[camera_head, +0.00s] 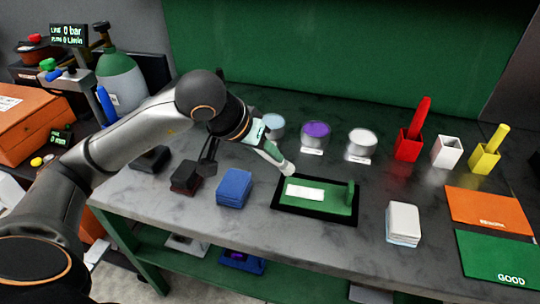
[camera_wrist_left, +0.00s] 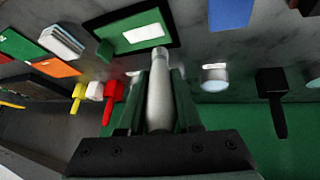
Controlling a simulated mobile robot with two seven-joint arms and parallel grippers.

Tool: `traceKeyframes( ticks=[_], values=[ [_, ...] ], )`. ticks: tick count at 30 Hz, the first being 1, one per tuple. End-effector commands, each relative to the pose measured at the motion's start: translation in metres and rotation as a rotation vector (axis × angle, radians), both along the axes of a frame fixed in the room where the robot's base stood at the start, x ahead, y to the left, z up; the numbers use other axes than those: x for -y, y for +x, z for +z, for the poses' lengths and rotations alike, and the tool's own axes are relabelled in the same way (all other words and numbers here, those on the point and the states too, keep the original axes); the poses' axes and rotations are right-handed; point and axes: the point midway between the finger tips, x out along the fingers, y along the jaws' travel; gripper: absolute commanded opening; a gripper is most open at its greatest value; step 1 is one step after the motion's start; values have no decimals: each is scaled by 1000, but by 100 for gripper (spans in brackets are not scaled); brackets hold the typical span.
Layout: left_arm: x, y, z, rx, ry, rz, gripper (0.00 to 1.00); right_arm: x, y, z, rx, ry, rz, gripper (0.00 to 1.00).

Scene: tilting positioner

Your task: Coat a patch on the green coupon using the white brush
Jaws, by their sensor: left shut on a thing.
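The green coupon (camera_head: 330,206) lies in a black-edged tray (camera_head: 316,217) on the grey table, with a white rectangular patch (camera_head: 304,193) on its surface. My left gripper (camera_head: 261,140) is behind and left of the coupon, shut on the white brush (camera_head: 273,156). The brush slants down toward the tray's far edge; I cannot tell whether its tip touches anything. In the left wrist view the brush (camera_wrist_left: 160,95) sits between the green fingers (camera_wrist_left: 158,85), its tip overlapping the edge of the tray near the coupon (camera_wrist_left: 115,45). My right gripper is out of view.
Light-blue (camera_head: 273,126), purple (camera_head: 316,131) and white (camera_head: 362,142) pots stand behind. The white holder (camera_head: 447,153) is empty, between the red (camera_head: 407,146) and yellow (camera_head: 484,158) holders. A blue block (camera_head: 234,187) and white block (camera_head: 403,222) flank the tray. Orange (camera_head: 488,208) and green (camera_head: 495,257) mats lie right.

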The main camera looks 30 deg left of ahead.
Motion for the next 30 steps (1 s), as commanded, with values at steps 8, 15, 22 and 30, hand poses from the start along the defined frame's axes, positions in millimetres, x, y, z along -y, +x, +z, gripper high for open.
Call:
traceKeyframes(
  ticks=[8, 15, 22, 30],
  values=[
    [-5, -3, 27, 3, 1, 8, 0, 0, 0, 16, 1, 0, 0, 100],
    [-5, -4, 30, 2, 0, 9, 0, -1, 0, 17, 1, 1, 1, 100],
    [-5, -4, 29, 2, 0, 8, 0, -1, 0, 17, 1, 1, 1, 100],
    [6, -8, 16, -2, 4, -12, 0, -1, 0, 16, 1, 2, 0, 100]
  ],
)
